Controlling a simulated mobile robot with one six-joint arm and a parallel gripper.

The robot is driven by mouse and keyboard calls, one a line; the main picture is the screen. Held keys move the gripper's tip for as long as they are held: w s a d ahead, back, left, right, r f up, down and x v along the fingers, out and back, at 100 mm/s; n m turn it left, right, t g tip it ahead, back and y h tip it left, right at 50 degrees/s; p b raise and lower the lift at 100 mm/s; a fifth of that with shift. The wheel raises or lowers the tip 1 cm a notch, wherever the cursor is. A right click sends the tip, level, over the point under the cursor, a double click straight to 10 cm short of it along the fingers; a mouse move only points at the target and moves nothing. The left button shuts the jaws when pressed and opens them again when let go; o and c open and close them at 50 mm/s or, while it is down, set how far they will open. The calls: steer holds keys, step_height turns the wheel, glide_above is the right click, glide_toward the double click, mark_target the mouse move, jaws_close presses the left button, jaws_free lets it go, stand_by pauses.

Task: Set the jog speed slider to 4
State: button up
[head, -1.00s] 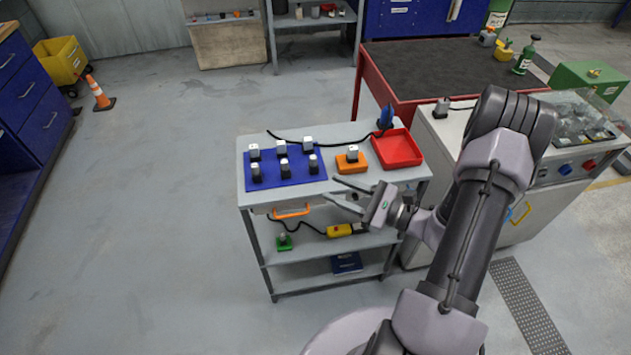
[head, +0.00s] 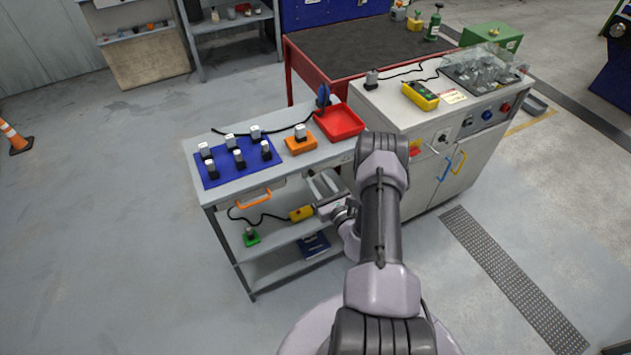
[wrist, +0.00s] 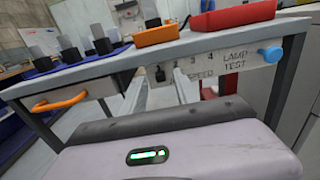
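The jog speed slider's dark knob (wrist: 160,74) sits at the left end of a scale on the cart's front panel (wrist: 235,68) in the wrist view. The marks 2, 3 and 4 read to its right, with part of the word SPEED below. My gripper (wrist: 160,90) points at the panel with its two pale fingers apart, one on either side below the knob. I see nothing between them, and contact with the knob cannot be told. In the head view my gripper (head: 321,182) is at the cart's front edge, and the slider cannot be made out there.
A blue LAMP TEST button (wrist: 271,54) sticks out right of the scale. An orange handle (head: 254,198) is to the left. The cart top (head: 325,153) bears a blue mat (head: 222,178), orange block (head: 300,145) and red tray (head: 339,122). A grey cabinet (head: 455,122) stands close right.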

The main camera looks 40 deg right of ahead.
steer(key=shift+x, duration=0.9)
jaws_close()
stand_by(0.8)
